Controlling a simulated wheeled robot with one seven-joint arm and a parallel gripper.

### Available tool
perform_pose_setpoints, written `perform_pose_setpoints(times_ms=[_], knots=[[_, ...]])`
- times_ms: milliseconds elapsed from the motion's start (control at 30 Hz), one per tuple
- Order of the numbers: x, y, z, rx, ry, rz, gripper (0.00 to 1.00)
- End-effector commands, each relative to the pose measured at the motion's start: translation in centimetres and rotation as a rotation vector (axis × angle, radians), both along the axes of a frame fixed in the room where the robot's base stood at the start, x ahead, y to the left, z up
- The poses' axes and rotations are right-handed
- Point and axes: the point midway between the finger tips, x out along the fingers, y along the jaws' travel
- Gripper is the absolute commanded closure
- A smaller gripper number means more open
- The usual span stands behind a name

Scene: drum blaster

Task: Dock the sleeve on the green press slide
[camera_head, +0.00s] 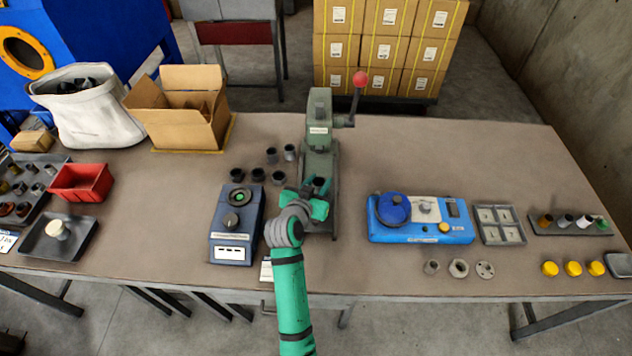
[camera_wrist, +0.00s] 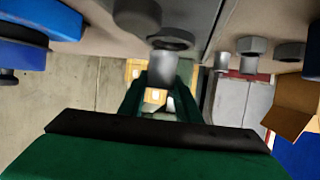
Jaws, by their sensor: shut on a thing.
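The green press (camera_head: 318,140) stands upright near the table's middle, with a red-knobbed lever on its right. My gripper (camera_head: 318,190) is low over the front part of the press, where its slide would be; my fingers hide much of that part. In the wrist view, my gripper (camera_wrist: 161,92) is shut on a grey cylindrical sleeve (camera_wrist: 162,66), which sits between the two green fingers. A dark round piece (camera_wrist: 171,38) shows close beyond the sleeve's end. I cannot tell whether the two touch.
Several dark sleeves (camera_head: 258,174) stand left of the press. A dark blue device (camera_head: 234,225) stands at the left, and a blue machine (camera_head: 420,218) at the right. A cardboard box (camera_head: 185,110) and red bin (camera_head: 80,182) are farther left. Bare table lies behind the blue machine.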

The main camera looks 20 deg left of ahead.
Motion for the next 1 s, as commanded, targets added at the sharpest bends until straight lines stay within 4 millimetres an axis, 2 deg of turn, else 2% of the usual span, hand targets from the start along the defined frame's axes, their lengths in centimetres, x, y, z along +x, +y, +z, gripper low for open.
perform_pose_setpoints(times_ms=[267, 767, 800, 1000], knots=[[-0.2, 0.6, -0.4, 0.000, -0.001, 0.010, 1.00], [-0.1, 0.4, -1.3, 0.000, -0.001, 0.005, 1.00], [-0.1, 0.4, -1.2, 0.001, -0.001, 0.005, 0.62], [0.1, -0.3, -1.3, 0.000, -0.001, -0.004, 0.62]])
